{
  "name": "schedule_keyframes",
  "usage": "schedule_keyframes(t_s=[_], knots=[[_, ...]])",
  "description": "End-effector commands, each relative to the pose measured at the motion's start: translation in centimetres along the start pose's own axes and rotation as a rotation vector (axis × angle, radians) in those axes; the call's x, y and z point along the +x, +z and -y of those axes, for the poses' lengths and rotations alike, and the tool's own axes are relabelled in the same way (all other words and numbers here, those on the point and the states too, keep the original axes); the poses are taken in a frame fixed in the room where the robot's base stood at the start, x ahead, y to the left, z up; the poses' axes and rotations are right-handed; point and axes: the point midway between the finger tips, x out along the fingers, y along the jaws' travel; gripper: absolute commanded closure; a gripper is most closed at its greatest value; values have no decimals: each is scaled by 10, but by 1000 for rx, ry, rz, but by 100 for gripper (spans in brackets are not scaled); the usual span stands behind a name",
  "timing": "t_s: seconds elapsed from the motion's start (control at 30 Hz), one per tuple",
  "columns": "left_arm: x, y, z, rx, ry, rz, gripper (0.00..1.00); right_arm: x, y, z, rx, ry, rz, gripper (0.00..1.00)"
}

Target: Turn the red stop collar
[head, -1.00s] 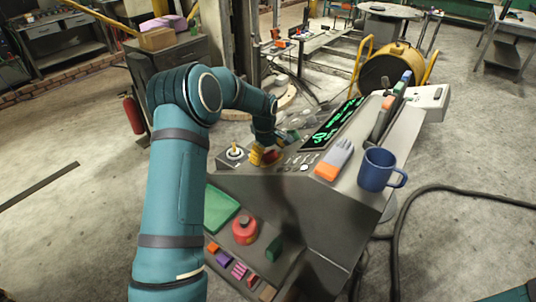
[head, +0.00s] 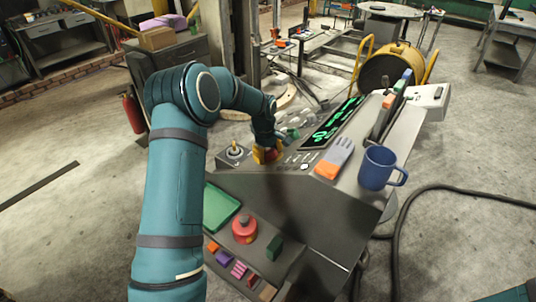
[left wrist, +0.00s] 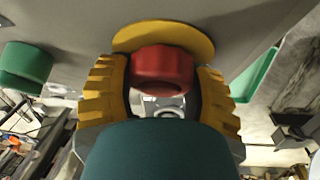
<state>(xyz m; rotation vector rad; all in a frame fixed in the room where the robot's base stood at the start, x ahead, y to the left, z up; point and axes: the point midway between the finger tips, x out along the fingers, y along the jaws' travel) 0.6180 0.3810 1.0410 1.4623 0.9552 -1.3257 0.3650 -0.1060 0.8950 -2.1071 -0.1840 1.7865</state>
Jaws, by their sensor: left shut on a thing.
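The red stop collar (left wrist: 162,68) shows in the left wrist view, in front of a round yellow plate (left wrist: 165,36) on the grey console face. My left gripper (left wrist: 160,92) has one yellow ribbed finger on each side of the collar and is shut on it. In the head view my left gripper (head: 267,154) is at the left end of the console (head: 330,215). There the fingers and wrist hide most of the collar. My right gripper is not in view.
A joystick (head: 235,152) stands left of my gripper. A green-lit display (head: 330,125), an orange-and-grey block (head: 335,158) and a blue mug (head: 378,168) are to its right. The lower shelf holds a green tray (head: 220,208) and a red round container (head: 244,228).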

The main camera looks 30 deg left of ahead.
Motion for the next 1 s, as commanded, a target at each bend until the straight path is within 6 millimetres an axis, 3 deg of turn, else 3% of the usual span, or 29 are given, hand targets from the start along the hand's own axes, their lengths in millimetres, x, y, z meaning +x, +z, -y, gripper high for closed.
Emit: schedule_keyframes(t_s=[0.7, 1.0], knots=[[2, -1, -2, 480, 294, -3, 80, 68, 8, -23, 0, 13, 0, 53], [2, 1, -2, 636, 382, 2, 80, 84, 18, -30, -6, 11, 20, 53]])
